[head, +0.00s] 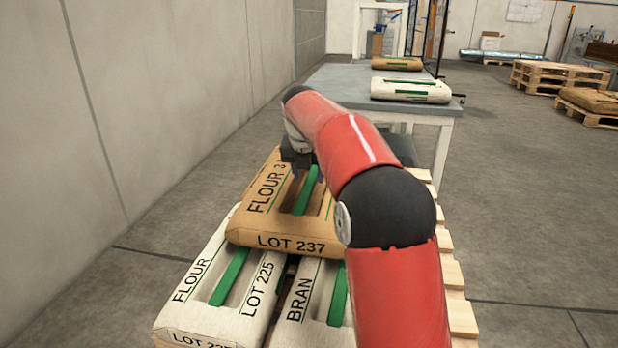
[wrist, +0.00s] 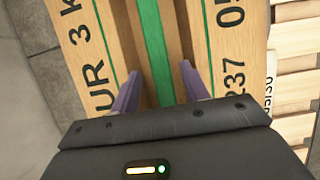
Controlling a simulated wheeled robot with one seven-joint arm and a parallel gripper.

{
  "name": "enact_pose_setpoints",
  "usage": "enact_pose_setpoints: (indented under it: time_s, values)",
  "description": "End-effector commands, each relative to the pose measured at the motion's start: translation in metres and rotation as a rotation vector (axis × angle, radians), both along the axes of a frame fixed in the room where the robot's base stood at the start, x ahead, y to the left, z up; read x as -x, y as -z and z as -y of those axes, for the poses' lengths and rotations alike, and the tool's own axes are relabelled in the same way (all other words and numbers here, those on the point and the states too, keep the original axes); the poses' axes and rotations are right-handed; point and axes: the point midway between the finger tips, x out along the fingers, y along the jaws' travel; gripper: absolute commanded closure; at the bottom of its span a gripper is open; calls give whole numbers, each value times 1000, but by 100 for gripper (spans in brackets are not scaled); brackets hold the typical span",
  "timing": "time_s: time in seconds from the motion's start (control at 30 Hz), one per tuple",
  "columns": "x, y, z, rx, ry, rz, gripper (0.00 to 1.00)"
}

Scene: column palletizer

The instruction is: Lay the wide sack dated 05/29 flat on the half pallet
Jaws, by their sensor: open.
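A brown sack (head: 262,222) marked FLOUR 3 and LOT 237 lies flat across white sacks on the wooden pallet (head: 460,318). A green strip (head: 306,192) runs along its top. In the wrist view the brown sack (wrist: 110,28) fills the middle; its date begins with 05 and the rest is cut off. My gripper (wrist: 160,88) is open, its two purple fingers on either side of the green strip (wrist: 153,50), apart from it. In the head view my gripper (head: 298,170) is low over the sack, partly hidden by the arm. I cannot tell whether the fingers touch the sack.
White FLOUR (head: 195,270) and BRAN (head: 312,290) sacks lie below, at the front. A white sack edge reading 05/30 (wrist: 268,85) shows beside bare slats. A grey table (head: 340,85) behind holds a white sack (head: 410,92) and a brown sack (head: 397,64). A wall stands left.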

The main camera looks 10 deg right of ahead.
Motion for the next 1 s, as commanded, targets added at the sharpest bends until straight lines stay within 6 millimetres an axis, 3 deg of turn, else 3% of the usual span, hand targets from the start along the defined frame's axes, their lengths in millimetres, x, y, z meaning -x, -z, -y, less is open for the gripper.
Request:
enact_pose_setpoints:
  time_s: [0.2,0.4,0.6,0.87,1.0]
  values:
    - [17,-51,-7,-1,0,6,55]
    - [31,-86,-13,0,1,4,55]
    - [38,-103,-16,0,1,2,55]
    - [44,-106,-16,-10,23,6,55]
    - [69,-113,-14,-81,186,42,55]
